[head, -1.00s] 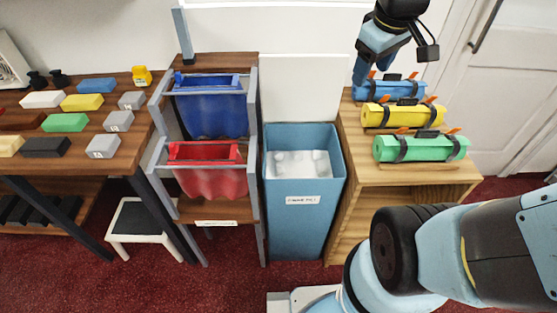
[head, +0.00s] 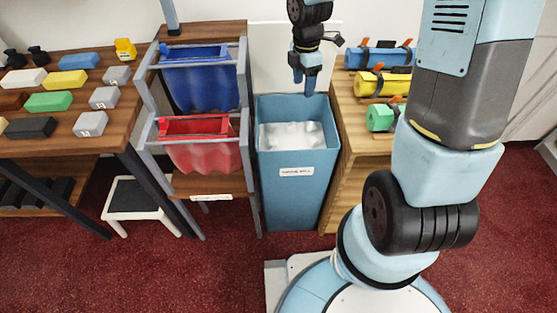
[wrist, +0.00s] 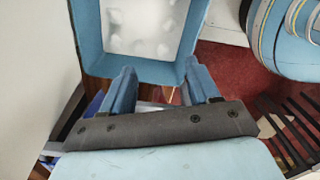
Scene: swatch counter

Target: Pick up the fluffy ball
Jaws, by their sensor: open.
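I cannot make out a separate fluffy ball in either view. A tall blue bin (head: 297,200) with a white label holds pale, lumpy white stuff (head: 290,135); whether this is or hides the ball I cannot tell. My gripper (head: 304,88) points down over the back part of the bin, with its fingers apart and nothing between them. In the wrist view the two blue fingers (wrist: 162,85) are spread near the bin's rim (wrist: 140,69), and the white contents (wrist: 140,25) show beyond them.
Left of the bin is a rack with a blue bag (head: 203,82) and a red bag (head: 205,152). To the right, a wooden shelf (head: 348,170) carries blue, yellow and green rolls (head: 380,118), partly hidden by my arm. A white stool (head: 140,208) stands on the left.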

